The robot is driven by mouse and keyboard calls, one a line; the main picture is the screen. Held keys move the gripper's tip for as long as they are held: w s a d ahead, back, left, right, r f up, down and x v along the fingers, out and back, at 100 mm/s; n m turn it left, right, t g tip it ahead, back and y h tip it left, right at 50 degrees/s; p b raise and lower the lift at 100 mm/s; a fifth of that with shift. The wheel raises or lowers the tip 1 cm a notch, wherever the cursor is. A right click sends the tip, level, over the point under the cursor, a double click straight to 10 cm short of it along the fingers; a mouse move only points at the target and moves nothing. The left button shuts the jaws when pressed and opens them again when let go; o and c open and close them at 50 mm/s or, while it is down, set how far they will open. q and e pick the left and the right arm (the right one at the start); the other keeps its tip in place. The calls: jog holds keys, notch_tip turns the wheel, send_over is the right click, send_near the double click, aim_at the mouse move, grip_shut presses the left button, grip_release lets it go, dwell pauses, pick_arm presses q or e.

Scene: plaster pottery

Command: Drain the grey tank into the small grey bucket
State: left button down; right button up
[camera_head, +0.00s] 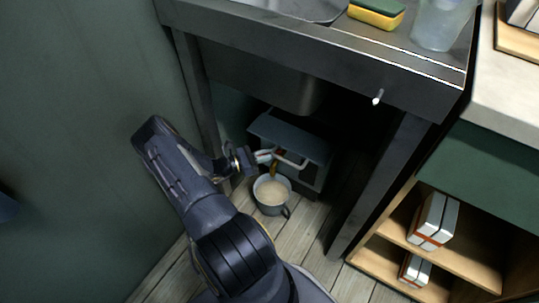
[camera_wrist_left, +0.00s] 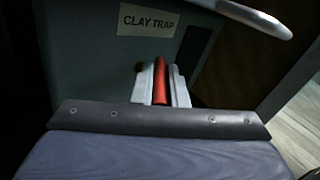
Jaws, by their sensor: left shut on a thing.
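The grey tank (camera_head: 290,137), labelled "CLAY TRAP", stands on the floor under the sink; its labelled front (camera_wrist_left: 105,50) fills the upper left of the wrist view. My left gripper (camera_head: 264,156) is at the tank's front. In the wrist view its pale fingers are shut on a red lever (camera_wrist_left: 160,84), one finger on each side. The small grey bucket (camera_head: 286,209) stands upright on the floor just below the gripper, with cloudy beige liquid in it. A narrow brownish shape shows above the bucket; I cannot tell whether it is spout or stream. My right gripper is out of view.
A metal sink bench (camera_head: 330,55) with legs frames the space around the tank. A pale curved bar (camera_wrist_left: 255,17) crosses above the lever. Wooden shelves (camera_head: 455,255) with boxes stand at the right, a green wall (camera_head: 80,110) at the left. Some floorboards (camera_head: 305,222) right of the bucket are clear.

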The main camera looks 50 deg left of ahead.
pick_arm(q)
jog(key=c, duration=1.5)
grip_release()
jog(key=shift+o, duration=0.2)
jog(key=p+v, duration=0.1)
jog(key=v, duration=0.7)
jog(key=shift+p, duration=0.35)
jog(key=shift+c, duration=0.2)
